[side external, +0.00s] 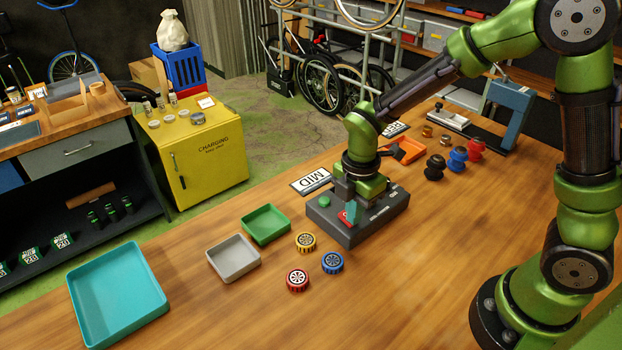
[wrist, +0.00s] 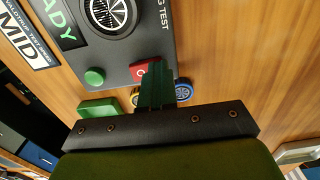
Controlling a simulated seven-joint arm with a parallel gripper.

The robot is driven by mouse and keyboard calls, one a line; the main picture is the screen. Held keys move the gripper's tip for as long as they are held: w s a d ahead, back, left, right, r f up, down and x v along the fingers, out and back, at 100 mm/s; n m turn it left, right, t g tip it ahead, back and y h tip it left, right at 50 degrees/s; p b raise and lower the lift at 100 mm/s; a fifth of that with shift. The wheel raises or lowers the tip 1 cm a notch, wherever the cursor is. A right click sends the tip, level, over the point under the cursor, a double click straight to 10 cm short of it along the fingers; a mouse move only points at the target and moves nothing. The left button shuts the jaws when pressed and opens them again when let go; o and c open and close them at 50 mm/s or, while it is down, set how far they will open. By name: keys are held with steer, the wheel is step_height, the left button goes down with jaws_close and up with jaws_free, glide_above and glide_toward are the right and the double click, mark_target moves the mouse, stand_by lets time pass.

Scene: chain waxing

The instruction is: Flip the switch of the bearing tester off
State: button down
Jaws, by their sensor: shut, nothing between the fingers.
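The bearing tester (side external: 365,225) is a dark grey box on the wooden table, with a green round button (side external: 324,201) at its left end. Its red switch (side external: 344,218) is at the front edge; in the wrist view the red switch (wrist: 138,71) shows beside the fingertips. My gripper (side external: 351,210) is shut and empty, pointing down, with its green fingertips right at the switch. It also shows in the wrist view (wrist: 156,70). Whether they touch, and the switch's exact position, I cannot tell. The wrist view shows a bearing (wrist: 110,13) on the tester and a display (wrist: 58,22) with green letters.
Yellow (side external: 305,242), blue (side external: 332,262) and red (side external: 298,279) bearings lie in front of the tester. Green (side external: 265,239), grey (side external: 255,264) and teal (side external: 77,285) trays stand to the left. A MID card (side external: 310,181) lies behind. The table's right front is clear.

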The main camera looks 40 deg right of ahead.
steer(key=shift+w+r, duration=0.25)
steer(key=shift+w, duration=0.5)
step_height(320, 180, up, 14)
steer(key=s, duration=0.2)
steer(key=shift+s, duration=0.25)
steer(key=shift+f, duration=0.1)
